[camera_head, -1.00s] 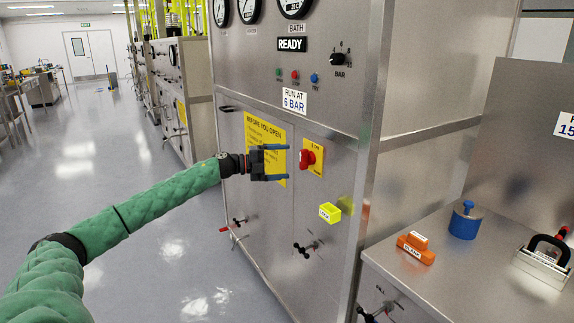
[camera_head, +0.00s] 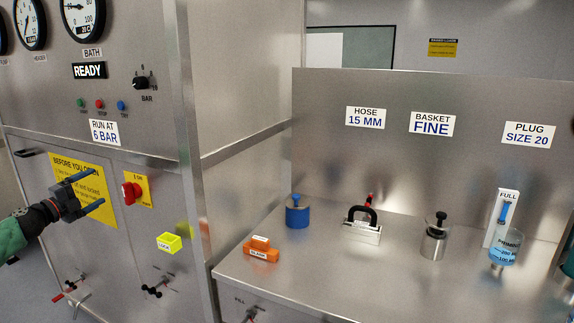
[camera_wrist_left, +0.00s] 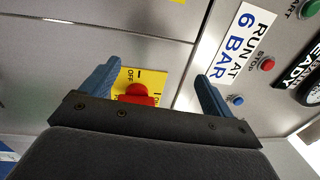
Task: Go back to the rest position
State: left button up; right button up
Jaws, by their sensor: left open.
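My left gripper (camera_head: 92,197) is at the left of the head view, in front of the steel cabinet's panel. Its two blue fingers are apart with nothing between them. In front of it to the right is a red rotary switch (camera_head: 131,192) on a yellow plate. In the left wrist view the red switch (camera_wrist_left: 136,94) shows beyond the gripper, between the blue fingers (camera_wrist_left: 155,88); I see no contact. The right gripper is in neither view.
A yellow lock block (camera_head: 169,243) sticks out of the cabinet front. The steel bench (camera_head: 330,285) at the right holds an orange clamp (camera_head: 261,249), a blue weight-like piece (camera_head: 297,212), a black-handled block (camera_head: 362,228), a steel canister (camera_head: 434,238) and a beaker (camera_head: 505,247). The floor shows little.

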pick_arm(q)
notch_tip(320, 180, up, 4)
jog(key=a+n+t+y, duration=0.2)
jog(key=n+y, duration=0.6)
jog(key=y, duration=0.2)
jog(key=s+d+f+n+g+y+p, duration=0.1)
jog(key=s+d+f+n+g, duration=0.4)
jog(key=s+d+f, duration=0.65)
jog(key=s+d+f+n+g+y, duration=0.2)
jog(key=s+d+f+n+g, duration=0.4)
jog(key=d+f, duration=0.95)
jog(key=s+d+f+g+h, duration=0.2)
jog(key=s+d+f, duration=0.4)
jog(key=s, duration=0.6)
jog(key=s+d+f+n+g+h+p, duration=0.1)
jog(key=s+d+f+g+h, duration=0.1)
jog(key=s+d+f, duration=0.4)
jog(key=s+d+f+g+h+p, duration=0.1)
jog(key=s+d+f, duration=0.5)
jog(key=s+d, duration=0.6)
jog(key=s+g+h, duration=0.1)
jog(key=s+h, duration=0.1)
jog(key=s, duration=0.4)
jog(key=shift+s+d+f, duration=0.25)
jog(key=shift+f, duration=0.1)
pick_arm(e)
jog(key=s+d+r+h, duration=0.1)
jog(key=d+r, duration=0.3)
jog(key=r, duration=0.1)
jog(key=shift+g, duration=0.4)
